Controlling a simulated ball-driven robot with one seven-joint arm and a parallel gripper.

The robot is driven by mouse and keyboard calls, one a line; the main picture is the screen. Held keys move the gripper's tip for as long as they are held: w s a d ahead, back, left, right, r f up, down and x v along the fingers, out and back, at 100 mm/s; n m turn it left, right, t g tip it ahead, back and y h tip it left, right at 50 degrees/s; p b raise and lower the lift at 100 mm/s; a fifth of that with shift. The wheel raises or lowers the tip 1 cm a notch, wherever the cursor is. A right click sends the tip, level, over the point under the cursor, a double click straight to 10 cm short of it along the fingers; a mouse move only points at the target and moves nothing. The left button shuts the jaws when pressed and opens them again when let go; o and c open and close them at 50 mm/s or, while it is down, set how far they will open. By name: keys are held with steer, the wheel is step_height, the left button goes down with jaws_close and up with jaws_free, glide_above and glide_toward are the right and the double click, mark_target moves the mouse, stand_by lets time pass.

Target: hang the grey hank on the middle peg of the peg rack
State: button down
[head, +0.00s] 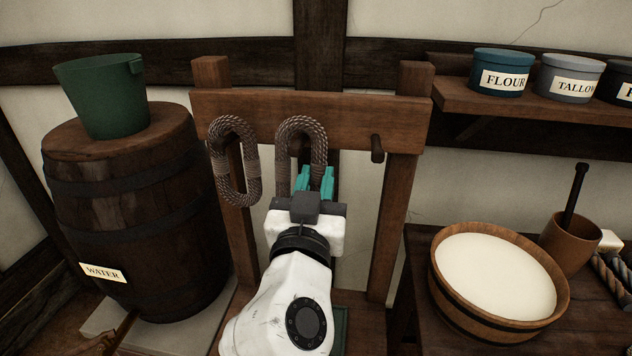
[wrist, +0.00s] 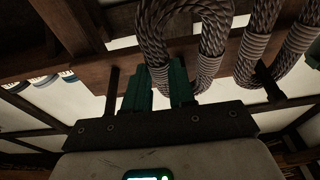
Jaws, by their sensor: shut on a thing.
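The grey hank (head: 284,155) is a braided grey-brown loop, upright in front of the middle of the peg rack (head: 345,120). My gripper (head: 314,180) is shut on its right strand in the head view. In the wrist view my gripper (wrist: 160,82) has one strand of the hank (wrist: 212,45) between its teal fingers. The middle peg is hidden, so I cannot tell whether the loop is around it. A similar second hank (head: 222,178) hangs at the left end of the rack; its peg (wrist: 268,82) shows in the wrist view. The right peg (head: 377,149) is bare.
A barrel (head: 130,215) with a green bucket (head: 103,97) stands at the left. A tub of pale contents (head: 440,285) and a mortar (head: 565,243) stand on a bench at the right. A shelf (head: 540,115) with labelled tins is above them.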

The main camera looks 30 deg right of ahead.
steer(key=c, duration=0.9)
jaws_free()
steer(key=shift+o, duration=0.2)
steer(key=b+v, duration=0.2)
steer(key=v, duration=0.9)
